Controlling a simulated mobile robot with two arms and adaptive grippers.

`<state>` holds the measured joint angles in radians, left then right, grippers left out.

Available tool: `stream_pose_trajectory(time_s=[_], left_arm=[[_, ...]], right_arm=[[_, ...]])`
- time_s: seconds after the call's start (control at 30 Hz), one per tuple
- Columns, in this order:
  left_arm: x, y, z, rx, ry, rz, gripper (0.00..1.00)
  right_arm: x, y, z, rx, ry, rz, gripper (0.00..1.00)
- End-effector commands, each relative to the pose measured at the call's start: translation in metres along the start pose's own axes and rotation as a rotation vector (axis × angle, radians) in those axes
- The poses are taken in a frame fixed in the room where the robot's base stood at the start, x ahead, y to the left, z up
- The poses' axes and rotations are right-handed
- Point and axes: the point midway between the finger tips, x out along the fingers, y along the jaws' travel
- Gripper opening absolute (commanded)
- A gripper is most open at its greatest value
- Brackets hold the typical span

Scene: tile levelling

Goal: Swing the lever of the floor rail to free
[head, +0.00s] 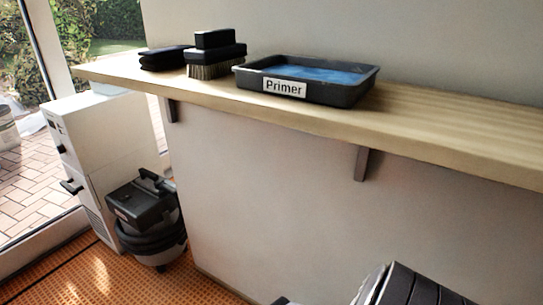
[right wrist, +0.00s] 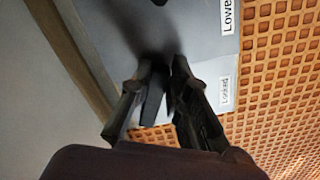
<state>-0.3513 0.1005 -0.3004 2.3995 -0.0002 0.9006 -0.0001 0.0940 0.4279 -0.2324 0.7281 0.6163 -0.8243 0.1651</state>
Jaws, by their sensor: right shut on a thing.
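In the right wrist view, my right gripper (right wrist: 160,72) is shut on a dark upright bar, the lever (right wrist: 153,98), which shows between its two fingers. Below them is the grey plate of the floor rail (right wrist: 205,28). A white label reading "Locked" (right wrist: 225,91) lies just right of the fingers. Another label, cut off at "Lowe" (right wrist: 229,14), is at the top. The lever's lower end is hidden in shadow, and no "free" mark shows. My left gripper is in neither view.
Orange gridded matting (right wrist: 275,75) covers the floor beside the rail. In the head view, a wooden shelf (head: 440,128) carries a tray labelled "Primer" (head: 330,93) and a brush (head: 213,70). A vacuum cleaner (head: 145,215) and a white cabinet (head: 95,135) stand at left.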

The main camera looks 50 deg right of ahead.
Motion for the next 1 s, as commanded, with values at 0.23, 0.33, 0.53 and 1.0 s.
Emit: stream_pose_trajectory(time_s=[0.23, 0.33, 0.53, 1.0], left_arm=[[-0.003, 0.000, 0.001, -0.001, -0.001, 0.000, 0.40], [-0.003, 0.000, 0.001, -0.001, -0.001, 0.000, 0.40], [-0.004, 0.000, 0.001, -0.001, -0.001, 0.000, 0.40], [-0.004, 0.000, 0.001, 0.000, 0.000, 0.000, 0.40]], right_arm=[[0.001, 0.010, 0.002, -0.133, -0.005, 0.002, 0.00], [0.001, 0.012, 0.002, -0.166, -0.005, 0.002, 0.00], [0.001, 0.014, 0.001, -0.198, -0.005, 0.002, 0.00], [0.001, 0.014, 0.001, -0.203, -0.006, 0.002, 0.20]])
